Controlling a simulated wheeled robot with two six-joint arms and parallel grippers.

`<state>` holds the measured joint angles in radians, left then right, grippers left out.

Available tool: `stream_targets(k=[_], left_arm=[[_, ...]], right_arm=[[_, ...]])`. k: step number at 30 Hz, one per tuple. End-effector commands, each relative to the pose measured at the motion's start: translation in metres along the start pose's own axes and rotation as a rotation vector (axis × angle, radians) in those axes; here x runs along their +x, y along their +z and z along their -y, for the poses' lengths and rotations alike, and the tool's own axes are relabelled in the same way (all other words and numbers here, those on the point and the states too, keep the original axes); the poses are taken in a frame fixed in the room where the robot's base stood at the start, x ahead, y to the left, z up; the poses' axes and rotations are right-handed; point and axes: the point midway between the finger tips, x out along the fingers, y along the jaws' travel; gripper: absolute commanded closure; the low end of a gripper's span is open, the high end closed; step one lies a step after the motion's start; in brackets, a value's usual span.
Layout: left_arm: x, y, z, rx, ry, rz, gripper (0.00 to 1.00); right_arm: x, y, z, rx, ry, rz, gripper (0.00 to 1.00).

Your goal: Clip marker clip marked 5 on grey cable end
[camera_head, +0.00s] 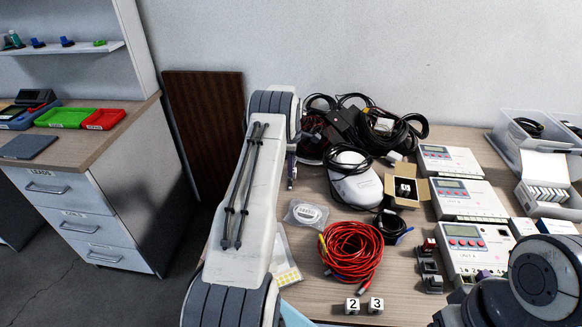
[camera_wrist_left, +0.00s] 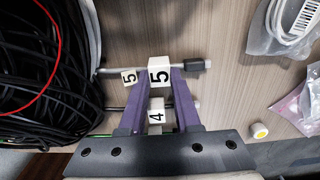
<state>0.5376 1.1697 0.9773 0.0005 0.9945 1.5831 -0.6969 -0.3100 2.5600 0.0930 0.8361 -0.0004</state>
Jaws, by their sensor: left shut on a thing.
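In the left wrist view, my left gripper (camera_wrist_left: 160,68) is shut with its purple fingers on a white marker clip marked 5 (camera_wrist_left: 159,75). The grey cable end (camera_wrist_left: 187,67) with a black tip is at the clip and sticks out to the right. I cannot tell whether the clip is fully seated on it. A second tag marked 5 (camera_wrist_left: 129,77) sits on the same cable to the left. A white clip marked 4 (camera_wrist_left: 156,116) shows between the fingers. In the head view, my arm mostly hides the left gripper. My right gripper is largely hidden at the lower right.
A heap of black cables (camera_wrist_left: 45,55) lies left of the gripper. A bagged white item (camera_wrist_left: 290,22) is at right.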

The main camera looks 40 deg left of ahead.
Motion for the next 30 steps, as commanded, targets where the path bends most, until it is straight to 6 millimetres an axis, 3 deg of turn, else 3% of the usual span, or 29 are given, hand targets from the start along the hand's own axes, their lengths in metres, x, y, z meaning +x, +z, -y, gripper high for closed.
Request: stream_targets(k=[11,12,14,23,30], left_arm=[[0.003,0.000,0.000,0.000,0.000,0.000,1.00],[0.003,0.000,0.000,0.000,0.000,0.000,0.57],[0.003,0.000,0.000,0.000,0.000,0.000,0.34],[0.002,0.000,0.000,0.000,0.000,0.000,0.34],[-0.014,0.000,0.000,0.000,0.001,0.000,0.34]], right_arm=[[0.001,0.000,0.000,0.000,0.000,0.000,0.30],[0.001,0.000,0.000,0.000,0.000,0.000,0.30],[0.001,0.000,0.000,0.000,0.000,0.000,0.30],[0.001,0.000,0.000,0.000,0.000,0.000,0.30],[-0.010,-0.001,0.001,0.000,0.000,0.000,0.30]])
